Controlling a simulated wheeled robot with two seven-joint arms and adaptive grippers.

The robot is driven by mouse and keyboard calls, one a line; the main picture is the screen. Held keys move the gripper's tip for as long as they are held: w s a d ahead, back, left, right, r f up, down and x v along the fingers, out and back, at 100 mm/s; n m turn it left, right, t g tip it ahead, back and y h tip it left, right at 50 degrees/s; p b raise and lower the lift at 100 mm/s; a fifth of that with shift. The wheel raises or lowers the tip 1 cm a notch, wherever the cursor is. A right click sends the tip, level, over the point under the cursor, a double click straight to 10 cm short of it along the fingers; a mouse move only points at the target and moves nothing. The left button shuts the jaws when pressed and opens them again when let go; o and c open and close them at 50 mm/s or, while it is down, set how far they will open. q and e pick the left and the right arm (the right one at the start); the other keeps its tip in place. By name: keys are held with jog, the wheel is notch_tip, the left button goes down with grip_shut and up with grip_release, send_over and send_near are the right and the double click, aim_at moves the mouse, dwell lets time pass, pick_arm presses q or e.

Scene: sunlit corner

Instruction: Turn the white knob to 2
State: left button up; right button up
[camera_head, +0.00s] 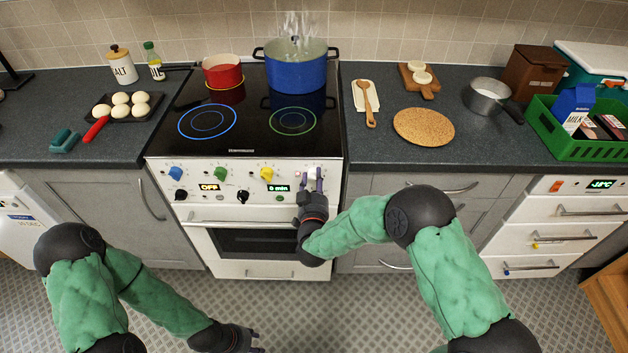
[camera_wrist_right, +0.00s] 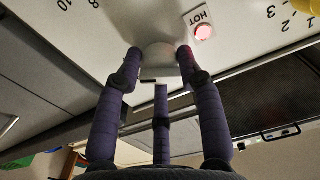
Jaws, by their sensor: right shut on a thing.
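The white knob (camera_head: 317,172) is the rightmost of the upper row of knobs on the stove's white front panel (camera_head: 230,166). My right gripper (camera_head: 314,182) reaches up to it from below. In the right wrist view the white knob (camera_wrist_right: 158,54) sits between the fingertips of my right gripper (camera_wrist_right: 158,58), which is shut on it. The fingers hide much of the knob, and its pointer cannot be read. Printed numbers 10 and 8 show on the panel to its left. My left gripper (camera_head: 252,341) hangs low over the floor, empty, its jaws unclear.
A red HOT light (camera_wrist_right: 203,32) glows beside the knob. Blue (camera_head: 175,173), green (camera_head: 220,173) and yellow (camera_head: 266,173) knobs are to the left. A steaming blue pot (camera_head: 296,70) and a red pot (camera_head: 222,72) stand on the hob. The oven handle (camera_head: 240,223) juts out below.

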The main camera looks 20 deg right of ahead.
jog(key=shift+f+n, duration=0.15)
jog(key=shift+n, duration=0.15)
jog(key=shift+s+f+n+p, duration=0.1)
jog(key=shift+n+p, duration=1.25)
jog(key=shift+n, duration=2.35)
jog(key=shift+s+n+p, duration=0.1)
jog(key=shift+n+p, duration=1.2)
jog(key=shift+n, duration=2.4)
jog(key=shift+d, duration=0.1)
